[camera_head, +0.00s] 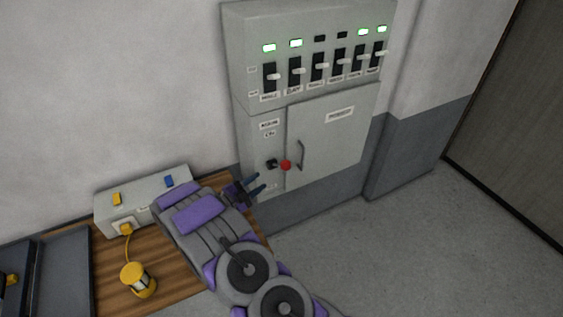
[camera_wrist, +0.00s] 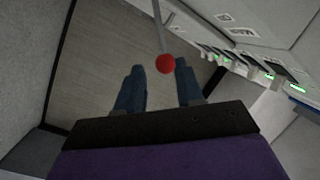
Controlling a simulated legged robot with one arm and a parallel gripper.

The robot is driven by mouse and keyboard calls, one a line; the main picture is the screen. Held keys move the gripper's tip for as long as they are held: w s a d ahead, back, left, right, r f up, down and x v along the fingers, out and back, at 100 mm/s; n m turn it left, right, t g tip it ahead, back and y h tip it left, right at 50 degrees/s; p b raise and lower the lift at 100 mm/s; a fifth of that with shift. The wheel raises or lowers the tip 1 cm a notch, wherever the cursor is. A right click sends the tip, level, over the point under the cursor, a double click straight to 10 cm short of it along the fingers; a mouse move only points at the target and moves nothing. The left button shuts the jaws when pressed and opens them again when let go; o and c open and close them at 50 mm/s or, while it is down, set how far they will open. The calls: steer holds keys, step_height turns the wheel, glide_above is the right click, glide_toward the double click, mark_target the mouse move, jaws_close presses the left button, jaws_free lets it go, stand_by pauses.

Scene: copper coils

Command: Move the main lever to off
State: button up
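The electrical cabinet (camera_head: 245,125) hangs on the wall, with a black lever ending in a red knob (camera_head: 286,165) on its lower left part. The lever points to the right in the head view. My gripper (camera_head: 262,184) is open and empty, just left of and below the red knob. In the wrist view, the red knob (camera_wrist: 165,64) shows between and slightly beyond the tips of my blue fingers (camera_wrist: 158,80). I cannot tell whether a finger touches the knob.
A row of switches (camera_head: 318,67) with several lit green lamps is on the cabinet's upper part. A door with a handle (camera_head: 301,155) is right of the lever. A wooden table (camera_head: 185,268) holds a grey box (camera_head: 105,212) and a yellow lantern-like item (camera_head: 134,278). The floor at right is clear.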

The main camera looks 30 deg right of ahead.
mark_target(285, 162)
steer(key=b+x, duration=0.1)
steer(key=x, duration=1.4)
steer(key=shift+w+d+f, duration=0.1)
steer(key=shift+w, duration=0.05)
steer(key=shift+a, duration=0.8)
steer(key=shift+c, duration=0.2)
steer(key=shift+a, duration=0.15)
steer(key=shift+c, duration=1.4)
steer(key=shift+d, duration=0.55)
jaws_close()
steer(key=shift+a, duration=0.1)
